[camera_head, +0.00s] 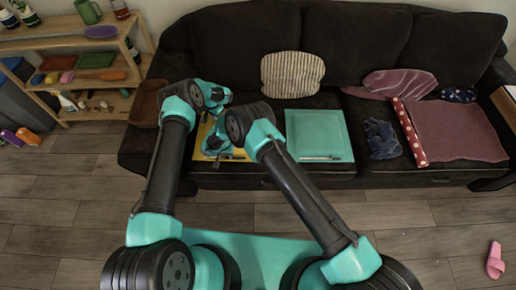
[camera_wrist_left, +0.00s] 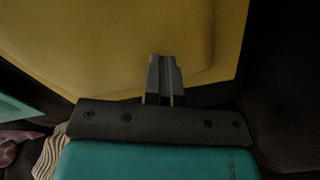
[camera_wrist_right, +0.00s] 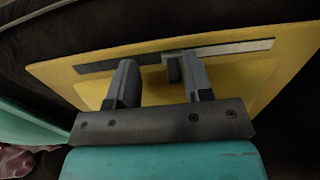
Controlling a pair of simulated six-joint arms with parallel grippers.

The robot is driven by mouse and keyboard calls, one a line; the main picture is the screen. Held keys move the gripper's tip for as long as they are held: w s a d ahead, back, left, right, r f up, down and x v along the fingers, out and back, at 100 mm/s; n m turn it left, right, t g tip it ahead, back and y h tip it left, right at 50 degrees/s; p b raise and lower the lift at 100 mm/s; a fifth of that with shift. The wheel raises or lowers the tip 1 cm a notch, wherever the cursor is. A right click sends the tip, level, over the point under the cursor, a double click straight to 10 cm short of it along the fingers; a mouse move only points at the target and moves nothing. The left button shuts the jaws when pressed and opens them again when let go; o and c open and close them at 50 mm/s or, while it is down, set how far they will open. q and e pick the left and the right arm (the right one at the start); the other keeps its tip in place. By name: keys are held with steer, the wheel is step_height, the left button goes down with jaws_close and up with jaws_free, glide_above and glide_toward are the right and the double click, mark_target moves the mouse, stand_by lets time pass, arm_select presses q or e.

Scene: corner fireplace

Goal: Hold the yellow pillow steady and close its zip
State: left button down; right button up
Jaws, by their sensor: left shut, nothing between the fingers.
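The yellow pillow (camera_head: 203,133) lies on the left seat of the dark sofa, largely hidden by my arms in the head view. In the right wrist view the pillow (camera_wrist_right: 262,78) shows a zip strip (camera_wrist_right: 225,48), dark on the left and paler grey on the right. A grey zip slider (camera_wrist_right: 173,70) stands on the strip. My right gripper (camera_wrist_right: 160,80) is open, its fingers on either side of the slider, with gaps visible. My left gripper (camera_wrist_left: 163,62) is shut and empty over the pillow (camera_wrist_left: 130,40); whether it touches the fabric cannot be told.
A teal cushion (camera_head: 318,130) lies right of the pillow, with a striped cushion (camera_head: 292,74) behind. A dark blue cloth (camera_head: 381,138), a pink mat (camera_head: 455,130) and a dotted roll (camera_head: 410,132) lie further right. A wooden shelf (camera_head: 75,45) stands left of the sofa.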

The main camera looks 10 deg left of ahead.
steer(key=d, duration=0.3)
steer(key=shift+w+d+r, duration=0.1)
steer(key=shift+d+r, duration=0.2)
steer(key=shift+r, duration=0.1)
step_height(320, 180, up, 12)
steer(key=s+d+g+y, duration=0.1)
steer(key=s+d, duration=0.1)
steer(key=d, duration=1.1)
steer(key=shift+f+y, duration=0.3)
steer(key=shift+f, duration=0.1)
steer(key=shift+a, duration=0.1)
steer(key=w+a+t+h, duration=0.1)
steer(key=w+a, duration=0.1)
steer(key=a, duration=1.1)
steer(key=shift+a+h, duration=0.3)
steer(key=shift+a, duration=0.05)
